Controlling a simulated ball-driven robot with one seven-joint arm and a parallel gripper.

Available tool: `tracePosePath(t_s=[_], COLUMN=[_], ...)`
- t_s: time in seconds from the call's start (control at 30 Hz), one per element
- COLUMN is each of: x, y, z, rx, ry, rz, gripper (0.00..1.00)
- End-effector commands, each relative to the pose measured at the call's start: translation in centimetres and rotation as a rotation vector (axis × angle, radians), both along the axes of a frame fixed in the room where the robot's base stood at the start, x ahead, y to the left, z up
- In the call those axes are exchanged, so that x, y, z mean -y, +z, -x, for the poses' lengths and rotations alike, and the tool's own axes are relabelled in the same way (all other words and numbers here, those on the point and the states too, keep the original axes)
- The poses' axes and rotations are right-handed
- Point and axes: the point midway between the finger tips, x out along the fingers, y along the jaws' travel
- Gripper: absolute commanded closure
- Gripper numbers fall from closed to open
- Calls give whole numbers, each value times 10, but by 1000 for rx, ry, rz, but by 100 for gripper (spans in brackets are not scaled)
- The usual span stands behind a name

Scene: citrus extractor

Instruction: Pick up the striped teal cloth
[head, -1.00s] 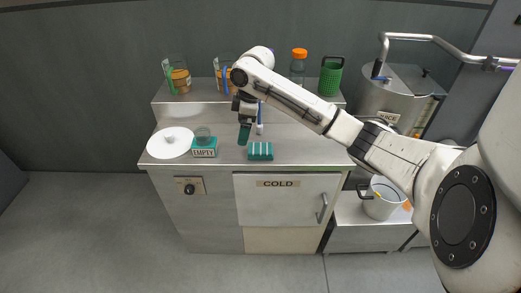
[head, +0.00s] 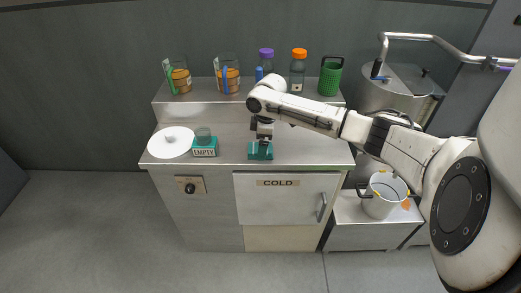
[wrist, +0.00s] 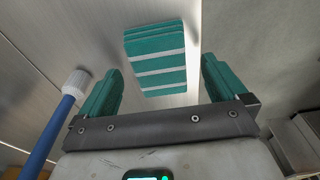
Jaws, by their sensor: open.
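The striped teal cloth (head: 260,155), teal with white stripes, lies folded at the counter's front edge above the COLD door. In the head view my gripper (head: 261,142) is over it and hides part of it. In the wrist view the cloth (wrist: 155,62) shows whole, ahead of and between the two teal fingers of my gripper (wrist: 160,76). The fingers are apart, with nothing held between them. I cannot tell whether they touch the cloth.
A blue rod with a white end (wrist: 74,84) is beside the left finger in the wrist view. A white plate (head: 158,148) and a glass on a teal EMPTY block (head: 204,152) stand left.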

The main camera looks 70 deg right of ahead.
Motion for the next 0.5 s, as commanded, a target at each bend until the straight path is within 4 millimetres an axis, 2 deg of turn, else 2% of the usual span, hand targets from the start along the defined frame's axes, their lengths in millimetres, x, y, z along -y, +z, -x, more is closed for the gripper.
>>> tracePosePath(t_s=[0.13,0.37,0.5], x=[0,0,-1], y=[-14,-16,-16], z=[-2,-2,-2], rx=[-1,1,1], ry=[-1,0,0], rz=[0,1,1], gripper=[1,1,12])
